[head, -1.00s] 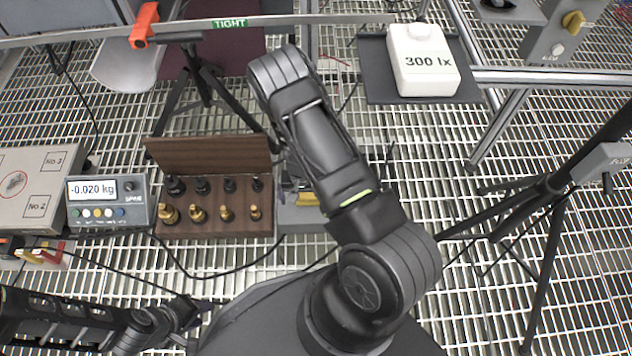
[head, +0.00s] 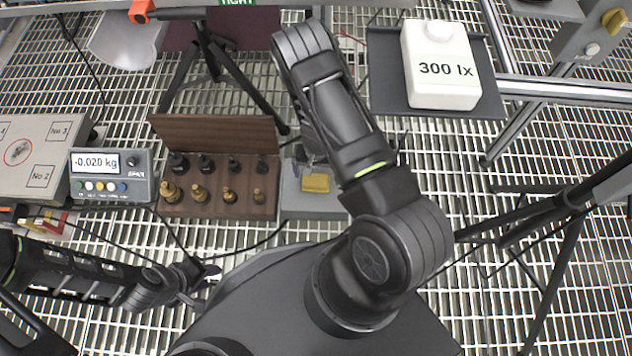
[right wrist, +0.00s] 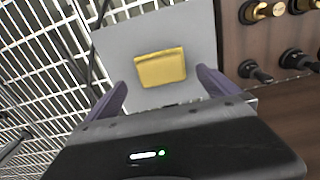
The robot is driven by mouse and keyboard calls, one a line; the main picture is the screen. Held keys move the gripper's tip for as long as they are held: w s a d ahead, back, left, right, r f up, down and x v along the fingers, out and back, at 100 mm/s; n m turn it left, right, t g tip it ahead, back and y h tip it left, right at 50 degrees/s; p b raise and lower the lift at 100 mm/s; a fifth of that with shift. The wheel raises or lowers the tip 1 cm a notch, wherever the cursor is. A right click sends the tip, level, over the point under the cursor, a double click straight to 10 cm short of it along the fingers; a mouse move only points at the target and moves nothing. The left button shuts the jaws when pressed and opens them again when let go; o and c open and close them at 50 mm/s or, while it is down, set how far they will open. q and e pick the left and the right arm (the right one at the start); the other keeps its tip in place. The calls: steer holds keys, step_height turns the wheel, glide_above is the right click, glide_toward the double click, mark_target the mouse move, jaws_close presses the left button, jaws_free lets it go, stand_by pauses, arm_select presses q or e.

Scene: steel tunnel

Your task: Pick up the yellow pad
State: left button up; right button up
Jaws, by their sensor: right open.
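The yellow pad (head: 316,183) lies on a grey plate (head: 296,203) just right of the wooden weight box in the head view. In the right wrist view the pad (right wrist: 161,68) shows whole, lying flat on the pale grey plate (right wrist: 120,45). My right gripper (right wrist: 163,88) is open and empty; its two purple-grey fingers stand apart, either side of the pad's near edge in that picture. I cannot tell how high they are above it. In the head view my right forearm mostly hides this gripper. My left gripper (head: 198,278) is low at the left, away from the pad; its jaws are unclear.
The wooden box (head: 215,134) with black and brass weights stands close beside the plate. A scale display (head: 108,178) reads -0.020 kg. A white 300 lx bottle (head: 440,68) stands on a dark tray (head: 390,75). Tripod legs (head: 560,215) stand at right. A cable crosses the grating floor.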

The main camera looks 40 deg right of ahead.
mark_target(316, 179)
step_height(316, 179, down, 4)
steer(key=shift+f+b, duration=0.2)
steer(key=shift+b, duration=0.95)
steer(key=shift+f, duration=0.4)
steer(key=shift+a, duration=0.1)
steer(key=shift+c, duration=0.2)
steer(key=c, duration=1.3)
steer(key=shift+o, duration=0.2)
steer(key=shift+r, duration=0.1)
step_height(316, 179, up, 10)
steer(key=p, duration=0.4)
